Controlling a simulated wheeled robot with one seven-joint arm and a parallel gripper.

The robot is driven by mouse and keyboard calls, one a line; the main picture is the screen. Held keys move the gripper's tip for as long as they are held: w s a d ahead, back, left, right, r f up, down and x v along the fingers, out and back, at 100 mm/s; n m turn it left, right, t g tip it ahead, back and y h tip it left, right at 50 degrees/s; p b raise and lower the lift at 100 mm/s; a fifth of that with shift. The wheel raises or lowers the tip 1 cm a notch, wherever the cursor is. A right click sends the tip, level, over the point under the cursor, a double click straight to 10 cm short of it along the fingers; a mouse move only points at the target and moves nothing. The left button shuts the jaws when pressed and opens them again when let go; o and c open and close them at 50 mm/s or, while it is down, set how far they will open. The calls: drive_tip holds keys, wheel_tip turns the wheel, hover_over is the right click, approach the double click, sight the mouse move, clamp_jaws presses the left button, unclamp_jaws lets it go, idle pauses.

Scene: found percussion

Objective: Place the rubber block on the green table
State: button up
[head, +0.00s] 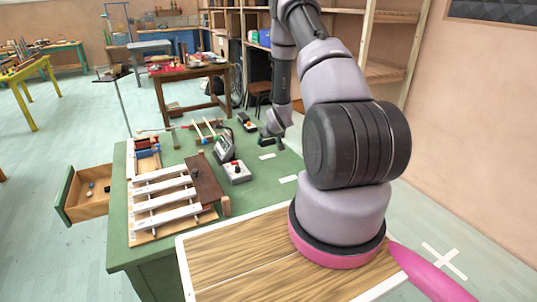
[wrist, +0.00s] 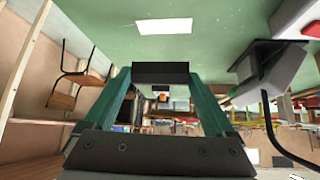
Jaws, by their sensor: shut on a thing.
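The dark rubber block (wrist: 160,73) is between the two teal fingertips of my gripper (wrist: 160,84) in the wrist view. My gripper is shut on it. In the head view my gripper (head: 271,139) is low at the far right part of the green table (head: 262,200), and the block is too small to make out there. The green table top also fills the upper part of the wrist view (wrist: 105,22). I cannot tell whether the block touches the table.
White marks (head: 288,179) lie on the table near my gripper. An open drawer (head: 88,190) sticks out at the left. Shelves (head: 385,70) rise behind.

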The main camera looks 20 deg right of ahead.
sight(267, 154)
drive_tip(key=shift+f, duration=2.85)
drive_tip(key=shift+a+f, duration=0.1)
drive_tip(key=shift+f, duration=0.05)
drive_tip(key=o, duration=1)
drive_tip(key=shift+o, duration=0.2)
